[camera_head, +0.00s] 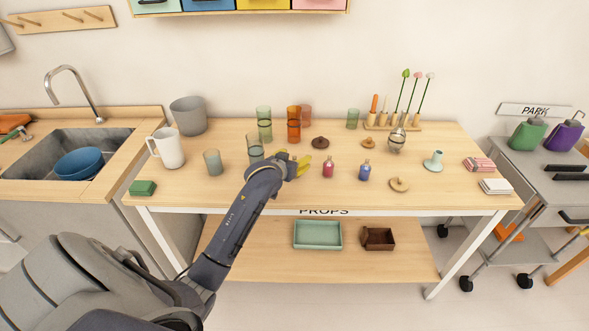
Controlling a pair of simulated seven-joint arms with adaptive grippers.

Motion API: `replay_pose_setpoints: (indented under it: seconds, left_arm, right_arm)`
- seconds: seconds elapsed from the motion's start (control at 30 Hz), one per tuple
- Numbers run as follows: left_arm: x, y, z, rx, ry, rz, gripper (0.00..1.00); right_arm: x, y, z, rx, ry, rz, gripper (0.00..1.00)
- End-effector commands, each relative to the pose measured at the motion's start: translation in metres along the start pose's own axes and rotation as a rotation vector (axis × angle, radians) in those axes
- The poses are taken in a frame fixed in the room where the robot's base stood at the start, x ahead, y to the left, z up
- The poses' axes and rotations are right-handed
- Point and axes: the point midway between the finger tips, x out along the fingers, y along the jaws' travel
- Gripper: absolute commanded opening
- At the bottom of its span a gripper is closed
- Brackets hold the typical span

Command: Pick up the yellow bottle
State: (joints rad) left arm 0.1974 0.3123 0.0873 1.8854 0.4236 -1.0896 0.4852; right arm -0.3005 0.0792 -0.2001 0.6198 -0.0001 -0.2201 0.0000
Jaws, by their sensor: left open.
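My left gripper (296,163) reaches in over the table from the front left and is open. Yellow (303,165) shows at its fingertips, left of the red bottle. The yellow bottle cannot be told clearly from the fingers, which hide part of this spot; I cannot tell whether they touch it. The small red bottle (328,170) stands upright just right of the gripper. A small blue bottle (364,172) stands further right. My right gripper is not in view.
Green glasses (264,122) and orange glasses (294,125) stand behind the gripper. A white pitcher (170,149) and a grey-green cup (213,162) stand left. The table's front edge (330,208) is mostly clear.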

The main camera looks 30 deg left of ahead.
Motion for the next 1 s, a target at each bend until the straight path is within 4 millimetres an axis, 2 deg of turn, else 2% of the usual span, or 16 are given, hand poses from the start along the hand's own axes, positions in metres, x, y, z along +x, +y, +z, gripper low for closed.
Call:
replay_pose_setpoints:
  seconds: [0.07, 0.57, 1.0]
  left_arm:
    - [-0.0001, -0.0001, 0.0002, 0.0, 0.0, 0.0, 0.6]
    - [-0.0002, -0.0001, 0.0007, 0.0, -0.001, 0.0, 0.02]
    - [0.0002, 0.0001, 0.0033, 0.001, -0.007, 0.0, 0.0]
  right_arm:
    - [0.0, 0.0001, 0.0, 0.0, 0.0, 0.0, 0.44]
    - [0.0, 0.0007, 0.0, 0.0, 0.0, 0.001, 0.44]
    - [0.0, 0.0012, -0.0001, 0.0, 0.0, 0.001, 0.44]
